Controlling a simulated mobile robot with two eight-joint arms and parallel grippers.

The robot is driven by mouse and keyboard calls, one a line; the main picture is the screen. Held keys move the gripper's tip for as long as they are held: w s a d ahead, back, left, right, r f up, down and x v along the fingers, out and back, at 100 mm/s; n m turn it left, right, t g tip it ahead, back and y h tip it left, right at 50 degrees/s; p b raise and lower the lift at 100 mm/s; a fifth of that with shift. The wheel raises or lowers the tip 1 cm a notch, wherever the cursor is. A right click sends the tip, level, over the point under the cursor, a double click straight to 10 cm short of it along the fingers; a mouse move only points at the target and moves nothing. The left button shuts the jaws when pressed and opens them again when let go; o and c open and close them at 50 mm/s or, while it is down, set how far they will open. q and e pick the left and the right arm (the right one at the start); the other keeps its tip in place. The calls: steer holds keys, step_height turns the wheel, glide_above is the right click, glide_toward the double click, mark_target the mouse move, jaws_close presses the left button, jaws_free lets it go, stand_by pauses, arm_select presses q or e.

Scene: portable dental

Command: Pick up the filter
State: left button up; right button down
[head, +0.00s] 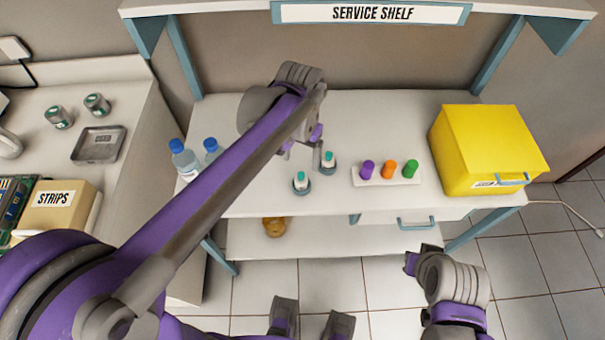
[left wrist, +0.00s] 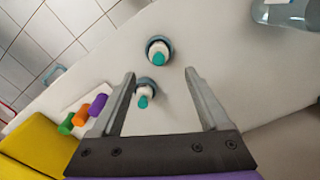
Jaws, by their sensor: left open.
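Two small white pieces with teal tips stand in grey round holders on the white shelf top; I take these as the filter candidates but cannot tell which is meant. The front-left teal-tipped piece (head: 301,180) also shows in the left wrist view (left wrist: 158,54), beyond my fingertips. The back-right teal-tipped piece (head: 328,160) appears between the fingers in the left wrist view (left wrist: 144,98). My left gripper (head: 301,147) is open and empty, above and just behind them; its fingers show in the left wrist view (left wrist: 160,76). My right gripper (head: 411,262) is low at the front right, its fingers unclear.
A white rack (head: 388,180) with purple, orange and green capped pieces stands to the right, then a yellow box (head: 490,150). Blue-capped bottles (head: 184,160) stand at the left. The service shelf sign (head: 372,13) hangs above. An amber item (head: 274,227) sits on the lower shelf.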

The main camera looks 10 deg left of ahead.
mark_target(301, 174)
arm_select(q)
step_height(301, 174, down, 8)
steer(key=shift+s+d+f, duration=0.1)
steer(key=shift+s+f, duration=0.05)
steer(key=shift+f, duration=0.05)
stand_by(0.3)
jaws_close()
stand_by(0.3)
